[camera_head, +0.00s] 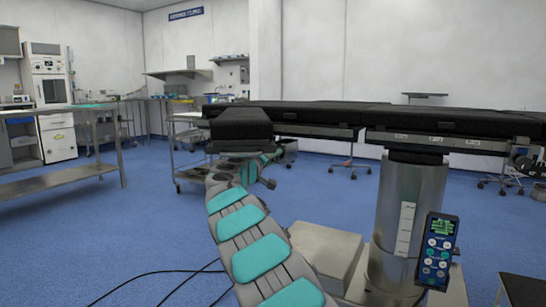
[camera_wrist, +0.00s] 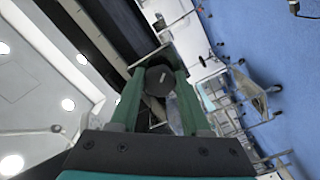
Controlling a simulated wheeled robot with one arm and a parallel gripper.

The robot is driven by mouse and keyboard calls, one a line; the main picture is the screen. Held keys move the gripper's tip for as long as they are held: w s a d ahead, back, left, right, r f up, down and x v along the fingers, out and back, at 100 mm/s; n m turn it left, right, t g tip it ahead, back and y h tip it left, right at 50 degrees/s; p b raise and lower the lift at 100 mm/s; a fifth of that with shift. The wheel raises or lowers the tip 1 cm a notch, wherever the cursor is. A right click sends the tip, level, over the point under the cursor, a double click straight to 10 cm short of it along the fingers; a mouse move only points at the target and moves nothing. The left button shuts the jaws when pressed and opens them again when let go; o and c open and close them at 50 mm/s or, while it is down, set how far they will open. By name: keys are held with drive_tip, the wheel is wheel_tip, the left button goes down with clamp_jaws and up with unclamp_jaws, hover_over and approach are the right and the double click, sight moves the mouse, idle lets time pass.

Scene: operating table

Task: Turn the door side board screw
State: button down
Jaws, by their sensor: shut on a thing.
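The door side board screw (camera_wrist: 160,80) is a dark round knob in the middle of the wrist view, at the side of the operating table. My gripper (camera_wrist: 161,66) has its two green fingers on either side of this knob and is shut on it. In the head view my gripper (camera_head: 264,160) is at the left end of the operating table (camera_head: 400,117), just below the black end pad (camera_head: 240,124). The screw cannot be made out clearly there. How far it is turned cannot be told.
The table stands on a metal column (camera_head: 397,205) with a handheld control (camera_head: 437,250) hanging at its right. A metal bench (camera_head: 60,182) is at the left and a steel cart (camera_head: 188,150) stands behind my arm. Black cables cross the blue floor. Open floor lies at the left.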

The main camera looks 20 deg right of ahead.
drive_tip(key=shift+r+n+p, duration=0.15)
drive_tip(key=shift+n+p, duration=2.95)
drive_tip(key=shift+n, duration=0.75)
drive_tip(key=shift+r+n+p, duration=0.1)
drive_tip(key=shift+n+p, duration=2.95)
drive_tip(key=shift+n, duration=0.8)
drive_tip(key=shift+c, duration=1.8)
unclamp_jaws()
drive_tip(key=v, duration=0.7)
drive_tip(key=shift+s+a+b, duration=0.2)
drive_tip(key=shift+a+b, duration=0.15)
drive_tip(key=shift+f, duration=0.1)
